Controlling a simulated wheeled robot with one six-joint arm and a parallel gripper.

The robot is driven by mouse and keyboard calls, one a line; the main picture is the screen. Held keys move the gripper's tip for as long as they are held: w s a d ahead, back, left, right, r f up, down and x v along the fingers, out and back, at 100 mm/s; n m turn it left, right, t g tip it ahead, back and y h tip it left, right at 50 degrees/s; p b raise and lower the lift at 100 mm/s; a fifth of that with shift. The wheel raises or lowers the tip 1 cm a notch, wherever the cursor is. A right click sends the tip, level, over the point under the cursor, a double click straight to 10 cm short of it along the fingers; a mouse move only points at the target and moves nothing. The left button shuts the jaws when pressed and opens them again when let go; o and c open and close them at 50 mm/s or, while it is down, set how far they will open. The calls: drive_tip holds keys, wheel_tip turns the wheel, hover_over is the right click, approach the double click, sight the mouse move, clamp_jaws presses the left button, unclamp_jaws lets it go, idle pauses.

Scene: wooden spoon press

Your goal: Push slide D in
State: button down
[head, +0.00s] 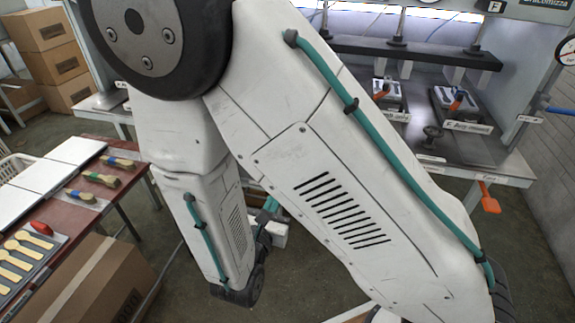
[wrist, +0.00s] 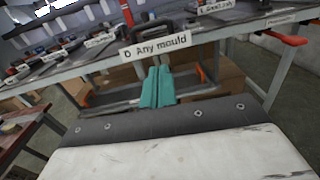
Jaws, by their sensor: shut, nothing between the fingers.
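In the wrist view, a white label reading "D Any mould" (wrist: 155,46) hangs on the front edge of the press table. A dark handle, seemingly of slide D (wrist: 150,26), stands just above and behind that label. The slide's travel and how far out it is cannot be made out. My gripper (wrist: 158,72) has teal fingers shut together and empty, just below and in front of the label. Contact with the label or slide is not visible. In the head view my arm covers most of the press's left part, and slide D is hidden.
The press table (head: 475,167) carries other mould stations (head: 455,100) under a dark press beam (head: 410,52).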

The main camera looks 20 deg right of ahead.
drive_tip(key=x, duration=1.3)
drive_tip(key=shift+w+a+f+n, duration=0.25)
drive_tip(key=shift+w+f+n, duration=0.1)
drive_tip(key=shift+w, duration=0.2)
